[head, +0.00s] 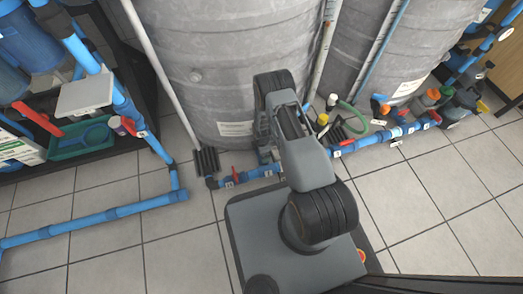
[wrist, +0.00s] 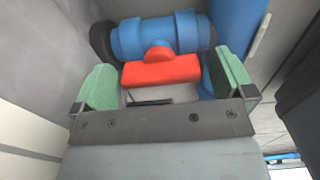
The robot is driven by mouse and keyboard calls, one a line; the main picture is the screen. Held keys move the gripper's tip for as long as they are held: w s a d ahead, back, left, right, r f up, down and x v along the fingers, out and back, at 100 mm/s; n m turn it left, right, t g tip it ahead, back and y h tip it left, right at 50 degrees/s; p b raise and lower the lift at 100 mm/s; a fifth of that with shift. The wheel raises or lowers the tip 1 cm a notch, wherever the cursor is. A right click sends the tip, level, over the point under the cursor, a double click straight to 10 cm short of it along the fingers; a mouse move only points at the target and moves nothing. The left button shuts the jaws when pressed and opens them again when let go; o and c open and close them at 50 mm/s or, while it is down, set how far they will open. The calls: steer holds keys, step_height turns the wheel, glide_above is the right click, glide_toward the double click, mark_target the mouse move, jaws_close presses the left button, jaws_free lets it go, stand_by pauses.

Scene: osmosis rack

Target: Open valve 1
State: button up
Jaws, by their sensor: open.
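In the wrist view, a red valve handle (wrist: 160,70) sits on a blue pipe fitting (wrist: 156,36). My gripper (wrist: 164,82) is open, with one green pad to the left of the handle and one to the right. There are gaps between pads and handle. In the head view my arm hides most of the gripper, low by the grey tank. A red handle (head: 233,172) with a small white tag shows on the floor pipe just left of my arm. The tag numbers are too small to read, so I cannot tell which is valve 1.
Large grey tanks (head: 215,60) stand behind the blue floor pipe (head: 263,171). More red-handled valves (head: 347,142) and hoses lie to the right. A shelf with a green tray (head: 80,138) and blue pipes is at left. Tiled floor (head: 110,185) is open in front.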

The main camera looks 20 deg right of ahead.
steer(key=shift+r, duration=0.15)
step_height(320, 180, up, 14)
steer(key=p, duration=0.6)
steer(key=shift+f, duration=0.2)
